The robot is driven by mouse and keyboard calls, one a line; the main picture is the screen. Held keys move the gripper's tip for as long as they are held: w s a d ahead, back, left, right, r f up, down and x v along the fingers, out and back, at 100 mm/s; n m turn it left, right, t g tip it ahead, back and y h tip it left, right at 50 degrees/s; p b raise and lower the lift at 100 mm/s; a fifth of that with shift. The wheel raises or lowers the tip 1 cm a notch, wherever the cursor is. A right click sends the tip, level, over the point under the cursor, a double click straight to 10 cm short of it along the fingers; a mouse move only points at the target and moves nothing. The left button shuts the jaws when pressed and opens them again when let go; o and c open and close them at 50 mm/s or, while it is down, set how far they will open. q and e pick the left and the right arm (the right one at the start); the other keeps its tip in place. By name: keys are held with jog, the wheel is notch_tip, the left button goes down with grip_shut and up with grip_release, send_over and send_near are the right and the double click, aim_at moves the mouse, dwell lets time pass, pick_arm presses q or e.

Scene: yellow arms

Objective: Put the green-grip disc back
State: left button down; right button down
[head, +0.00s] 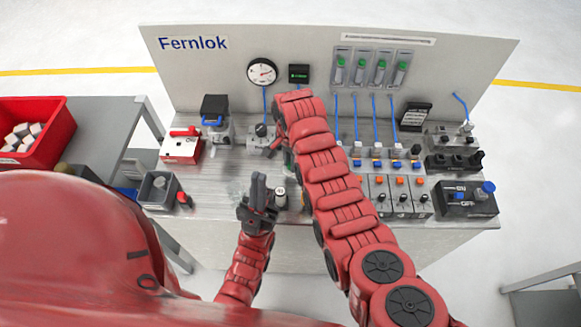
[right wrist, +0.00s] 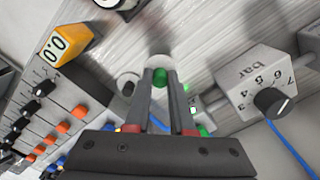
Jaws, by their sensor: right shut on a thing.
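In the right wrist view, the green grip (right wrist: 160,76) sits between the tips of my right gripper (right wrist: 160,82), which is shut on it. A pale round shape shows just beyond the grip, partly hidden by the fingers; I cannot tell whether the disc touches anything. In the head view my right arm covers that gripper and most of the disc. My left gripper (head: 258,192) is over the front middle of the bench, its dark fingers pointing up the picture. I cannot tell whether they are apart. A small grey cylinder (head: 280,197) stands beside it.
A regulator with a bar dial (right wrist: 272,101) is close to the right of my right gripper. A yellow 0.0 display (right wrist: 66,46) and rows of orange buttons are to its left. A grey open bin (head: 158,189) stands front left on the bench. A red crate (head: 60,128) is further left.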

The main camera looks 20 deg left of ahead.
jog(key=shift+s+f+p, duration=0.1)
jog(key=shift+f+p, duration=0.25)
jog(key=shift+f, duration=1.7)
jog(key=shift+f+b, duration=0.1)
jog(key=shift+b, duration=0.25)
jog(key=c, duration=0.8)
grip_release()
jog(key=shift+o, duration=0.2)
